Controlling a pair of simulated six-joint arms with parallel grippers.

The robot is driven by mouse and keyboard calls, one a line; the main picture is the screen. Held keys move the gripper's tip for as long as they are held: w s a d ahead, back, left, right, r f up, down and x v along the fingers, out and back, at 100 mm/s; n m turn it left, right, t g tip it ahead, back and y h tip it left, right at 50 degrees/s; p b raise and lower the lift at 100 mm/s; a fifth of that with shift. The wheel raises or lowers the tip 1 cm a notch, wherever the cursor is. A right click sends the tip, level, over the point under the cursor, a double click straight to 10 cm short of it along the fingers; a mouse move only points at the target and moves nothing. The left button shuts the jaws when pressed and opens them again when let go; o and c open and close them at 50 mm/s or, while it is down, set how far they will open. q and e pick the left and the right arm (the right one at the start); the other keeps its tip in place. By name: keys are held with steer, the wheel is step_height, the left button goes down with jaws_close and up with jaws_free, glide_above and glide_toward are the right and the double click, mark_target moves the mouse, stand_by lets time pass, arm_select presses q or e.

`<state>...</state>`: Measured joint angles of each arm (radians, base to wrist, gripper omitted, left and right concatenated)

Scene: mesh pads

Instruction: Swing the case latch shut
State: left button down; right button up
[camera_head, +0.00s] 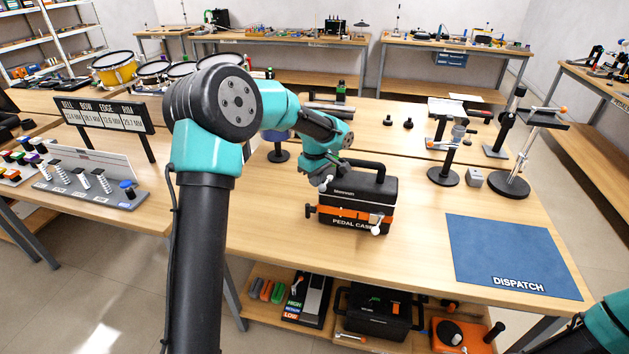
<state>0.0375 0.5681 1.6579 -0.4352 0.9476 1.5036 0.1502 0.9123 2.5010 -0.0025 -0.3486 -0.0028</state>
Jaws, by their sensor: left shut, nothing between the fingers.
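The black pedal case (358,192) with an orange band stands upright on the wooden table, its top handle raised and its lid looking down on the body. A small pale lever with a rounded end, which looks like the latch (376,223), shows at the front right of the case. A dark knob sticks out at the case's left side. My left gripper (322,185) is shut and empty by the upper left of the case, pointing down. I cannot tell whether it touches the case. My right gripper is out of view; only part of that arm shows at the lower right.
A blue dispatch mat (512,256) lies bare to the right. A shelf below holds a black case (378,312) and an orange device (462,336). Table between case and mat is clear.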

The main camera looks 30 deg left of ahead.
arm_select(q)
steer(key=shift+d, duration=0.15)
steer(key=shift+w, duration=0.3)
stand_by(0.6)
steer(key=c, duration=1.9)
jaws_free()
steer(key=o, duration=0.5)
steer(key=shift+o, duration=0.2)
steer(key=shift+r, duration=0.1)
step_height(320, 180, up, 17)
steer(key=shift+r, duration=0.15)
